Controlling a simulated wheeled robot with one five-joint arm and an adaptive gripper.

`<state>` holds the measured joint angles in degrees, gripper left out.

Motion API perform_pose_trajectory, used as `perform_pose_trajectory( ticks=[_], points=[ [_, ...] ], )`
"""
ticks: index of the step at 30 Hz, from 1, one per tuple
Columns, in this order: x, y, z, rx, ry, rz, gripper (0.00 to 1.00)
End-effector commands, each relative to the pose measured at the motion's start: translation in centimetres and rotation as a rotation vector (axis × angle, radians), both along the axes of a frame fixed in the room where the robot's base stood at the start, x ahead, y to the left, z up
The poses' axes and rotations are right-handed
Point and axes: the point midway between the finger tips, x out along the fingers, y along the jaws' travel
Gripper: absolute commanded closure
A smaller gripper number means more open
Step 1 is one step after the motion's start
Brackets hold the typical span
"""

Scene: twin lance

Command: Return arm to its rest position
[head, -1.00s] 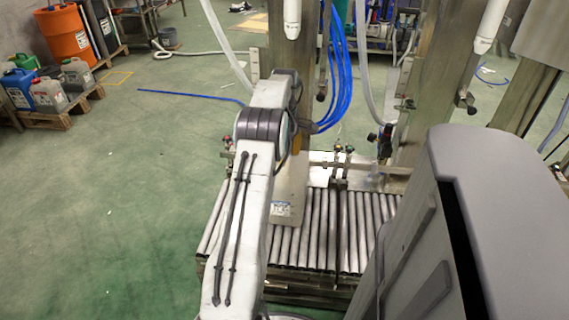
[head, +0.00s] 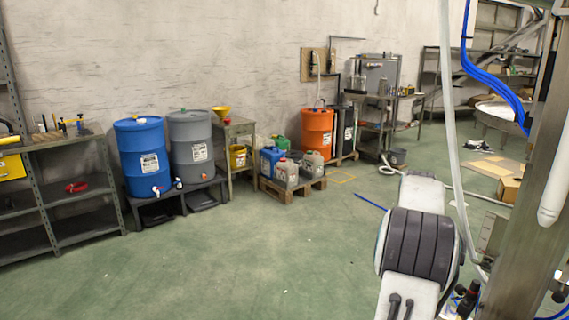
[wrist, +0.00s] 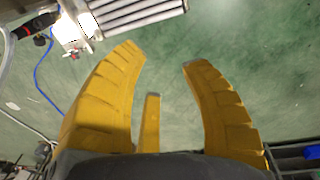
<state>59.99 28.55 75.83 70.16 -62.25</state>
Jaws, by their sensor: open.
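My gripper (wrist: 164,62) shows in the wrist view with its yellow fingers spread apart. It is open, with nothing between the fingers and green floor beyond them. My white arm with its dark ribbed joint stands at the lower right of the head view. The gripper itself is not visible in the head view.
A steel post (head: 525,230) with hoses stands close to the right of my arm. Roller bars (wrist: 135,12) show at the top of the wrist view. Blue (head: 142,158), grey (head: 191,145) and orange (head: 316,133) drums line the wall. The green floor (head: 250,255) at centre and left is clear.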

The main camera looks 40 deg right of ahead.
Motion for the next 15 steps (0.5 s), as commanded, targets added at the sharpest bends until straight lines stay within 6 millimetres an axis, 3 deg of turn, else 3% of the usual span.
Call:
perform_pose_trajectory(
  ticks=[1, 7, 11, 15],
  points=[
    [1.7, 2.9, 2.7, -0.009, -0.012, 0.012, 0.59],
    [5.3, 14.4, 8.7, -0.025, -0.067, 0.007, 0.59],
    [5.3, 22.0, 11.6, -0.023, -0.111, 0.004, 0.59],
    [3.4, 29.3, 13.7, -0.008, -0.158, 0.001, 0.59]
  ],
)
